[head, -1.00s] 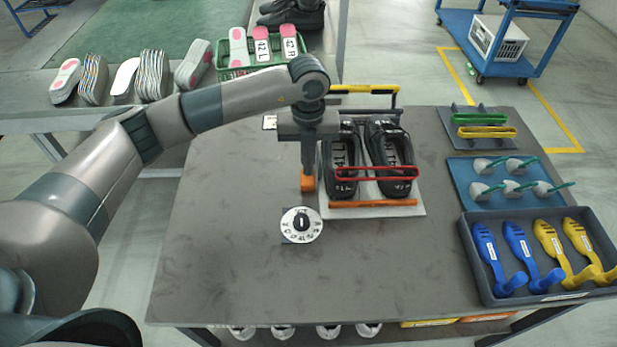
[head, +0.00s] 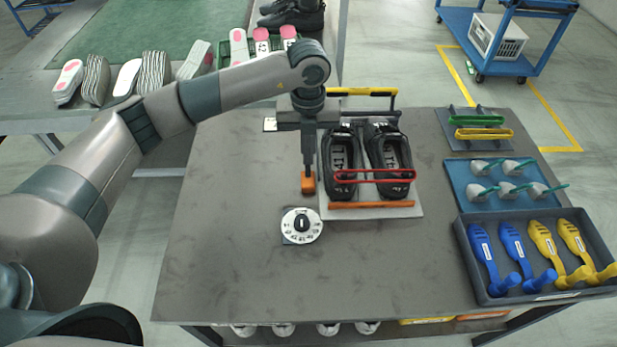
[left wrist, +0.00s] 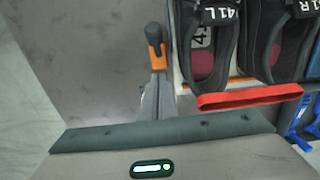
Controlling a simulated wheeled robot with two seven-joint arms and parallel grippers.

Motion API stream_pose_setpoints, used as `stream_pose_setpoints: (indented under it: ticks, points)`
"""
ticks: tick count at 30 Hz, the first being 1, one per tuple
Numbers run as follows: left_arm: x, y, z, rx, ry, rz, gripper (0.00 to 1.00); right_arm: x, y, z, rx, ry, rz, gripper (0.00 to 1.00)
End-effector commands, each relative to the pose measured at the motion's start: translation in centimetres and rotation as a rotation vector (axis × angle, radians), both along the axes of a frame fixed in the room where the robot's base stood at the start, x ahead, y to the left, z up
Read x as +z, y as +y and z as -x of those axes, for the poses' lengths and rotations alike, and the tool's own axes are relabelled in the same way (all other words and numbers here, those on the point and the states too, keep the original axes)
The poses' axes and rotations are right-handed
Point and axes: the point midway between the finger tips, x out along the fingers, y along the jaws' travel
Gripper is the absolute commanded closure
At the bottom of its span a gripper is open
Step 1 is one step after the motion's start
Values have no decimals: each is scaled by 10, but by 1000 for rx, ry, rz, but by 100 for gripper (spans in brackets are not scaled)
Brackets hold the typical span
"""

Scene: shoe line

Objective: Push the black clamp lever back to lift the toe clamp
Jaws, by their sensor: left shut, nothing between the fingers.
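My left gripper (head: 308,184) is shut and empty, pointing down just left of the shoe fixture, its orange fingertips low over the table. In the left wrist view the orange fingertips (left wrist: 157,57) are together, close to the black clamp lever (left wrist: 153,34), whose knob shows just beyond them. I cannot tell whether they touch. In the head view the lever is hidden by my gripper. The toe clamp's red bar (head: 374,174) lies across the front of the two black shoes (head: 341,155); it also shows in the left wrist view (left wrist: 250,96). My right gripper is not in view.
The fixture plate (head: 410,210) has an orange front strip and a yellow bar (head: 362,92) behind. A white numbered dial (head: 302,226) lies in front of my gripper. A blue tray (head: 462,180) and a grey bin (head: 478,283) stand at right. The front of the table is clear.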

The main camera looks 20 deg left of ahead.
Motion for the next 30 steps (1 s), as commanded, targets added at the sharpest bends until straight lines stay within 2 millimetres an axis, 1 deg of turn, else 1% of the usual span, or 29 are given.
stream_pose_setpoints:
  ticks: [1, 3, 18, 22, 30]
  points:
    - [6, 0, 0, 0, -1, 1, 100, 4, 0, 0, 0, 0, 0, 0]
    - [10, 0, 0, 0, -1, 1, 100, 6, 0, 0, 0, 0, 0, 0]
    - [42, 0, 0, 0, 0, 0, 100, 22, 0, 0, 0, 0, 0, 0]
    - [45, 0, 0, 0, 0, 0, 100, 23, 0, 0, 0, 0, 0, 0]
    - [45, 0, 0, 0, 0, 0, 100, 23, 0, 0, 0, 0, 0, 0]
